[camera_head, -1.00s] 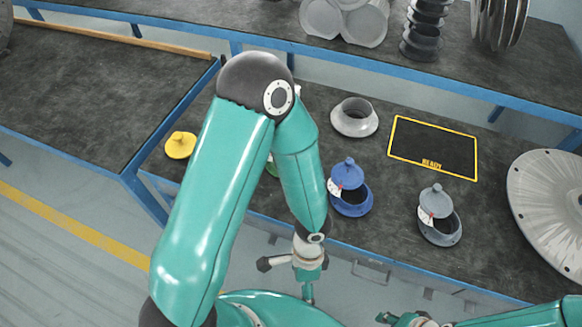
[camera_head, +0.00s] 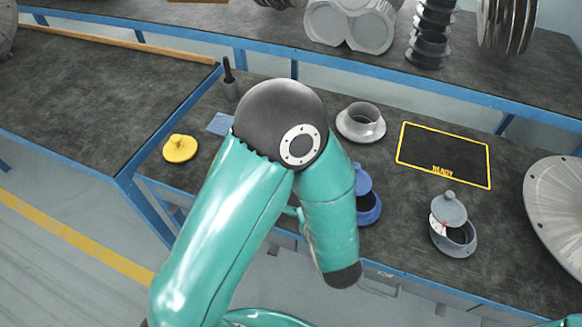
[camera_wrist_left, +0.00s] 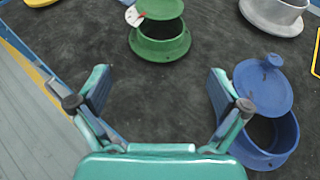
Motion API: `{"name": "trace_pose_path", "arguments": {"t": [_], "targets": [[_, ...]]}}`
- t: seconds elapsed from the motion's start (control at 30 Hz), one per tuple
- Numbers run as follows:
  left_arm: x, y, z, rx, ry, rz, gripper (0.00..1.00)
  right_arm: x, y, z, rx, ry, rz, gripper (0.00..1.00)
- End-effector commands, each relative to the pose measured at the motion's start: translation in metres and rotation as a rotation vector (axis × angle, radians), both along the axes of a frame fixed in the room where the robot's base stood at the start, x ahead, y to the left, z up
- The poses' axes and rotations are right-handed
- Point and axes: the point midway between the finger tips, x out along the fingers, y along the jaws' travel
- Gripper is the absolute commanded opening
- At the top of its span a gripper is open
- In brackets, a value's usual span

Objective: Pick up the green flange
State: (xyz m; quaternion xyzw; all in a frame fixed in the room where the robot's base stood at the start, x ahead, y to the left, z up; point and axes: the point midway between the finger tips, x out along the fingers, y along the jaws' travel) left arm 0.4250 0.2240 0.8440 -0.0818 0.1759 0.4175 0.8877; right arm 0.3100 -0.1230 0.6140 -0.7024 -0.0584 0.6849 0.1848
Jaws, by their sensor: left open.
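The green flange (camera_wrist_left: 160,47) stands on the dark bench at the top of the left wrist view. A green lid (camera_wrist_left: 160,9) with a white tag sits at its top and is cut off by the picture edge. My left gripper (camera_wrist_left: 160,88) is open and empty, with its fingers spread wide, nearer the camera than the flange. The flange lies ahead of the gap between the fingers, apart from them. My right gripper is out of view.
A blue flange (camera_wrist_left: 268,140) with a tilted lid is close to the right finger. A grey flange (camera_head: 455,237), a pale flange (camera_head: 361,122), a yellow lid (camera_head: 180,148) and a yellow-framed READY mat (camera_head: 444,155) are on the bench (camera_head: 400,205).

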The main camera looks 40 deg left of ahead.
Motion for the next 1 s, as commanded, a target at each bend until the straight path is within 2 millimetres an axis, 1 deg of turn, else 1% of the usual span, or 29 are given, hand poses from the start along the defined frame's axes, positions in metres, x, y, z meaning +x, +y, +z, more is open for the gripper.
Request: {"name": "trace_pose_path", "arguments": {"t": [0.03,0.1,0.3,0.43,0.67,0.83,1.0], "targets": [[0.006,0.009,-0.004,-0.001,0.002,0.008,1.00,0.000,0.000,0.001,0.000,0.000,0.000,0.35],[0.015,0.020,-0.010,-0.001,0.004,0.008,1.00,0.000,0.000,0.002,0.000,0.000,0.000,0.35],[0.039,0.048,-0.025,-0.002,0.002,0.005,1.00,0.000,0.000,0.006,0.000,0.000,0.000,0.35],[0.048,0.058,-0.031,-0.002,0.002,0.003,1.00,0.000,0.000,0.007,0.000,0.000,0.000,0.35],[0.057,0.066,-0.035,-0.002,0.001,0.001,1.00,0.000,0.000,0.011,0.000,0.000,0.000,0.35],[0.073,0.083,-0.041,-0.002,0.001,0.004,1.00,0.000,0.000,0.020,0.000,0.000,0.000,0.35],[0.084,0.095,-0.050,-0.003,0.001,0.000,1.00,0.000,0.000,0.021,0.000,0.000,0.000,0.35]]}}
